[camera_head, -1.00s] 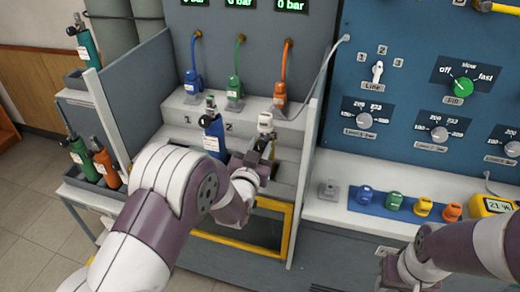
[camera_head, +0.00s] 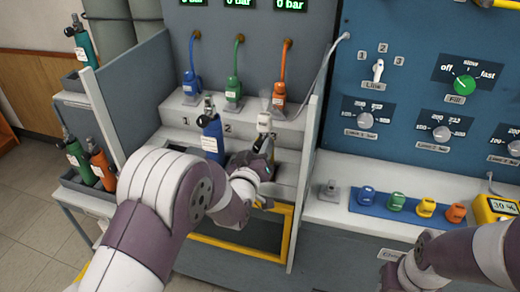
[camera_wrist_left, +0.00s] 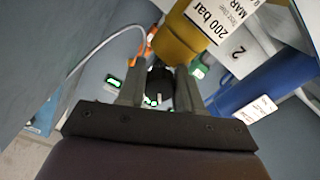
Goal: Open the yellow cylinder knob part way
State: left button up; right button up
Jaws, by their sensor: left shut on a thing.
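The yellow cylinder (camera_wrist_left: 180,40) shows in the left wrist view with a "200 bar" label; in the head view it is mostly hidden behind my left gripper. Its dark knob (camera_wrist_left: 160,78) is between the fingers of my left gripper (camera_wrist_left: 160,92). These fingers are shut on the knob. In the head view, my left gripper (camera_head: 262,158) is at the right-hand place of the bench, just below a white hose connector (camera_head: 264,122). My right arm is at the lower right; its gripper is largely cut off by the bottom edge.
A blue cylinder (camera_head: 212,132) stands close to the left of my left gripper. A grey divider (camera_head: 305,160) is on its right. A white hose (camera_head: 325,75) hangs behind. A yellow meter (camera_head: 494,208) and coloured caps on a blue strip (camera_head: 380,206) lie at right.

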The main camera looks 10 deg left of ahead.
dwell(0.3)
pick_arm(q)
jog(key=o, duration=1)
jog(key=s, duration=0.8)
jog(key=s+p, duration=0.1)
jog(key=s, duration=0.3)
jog(key=shift+s+a, duration=0.25)
jog(key=shift+s, duration=0.15)
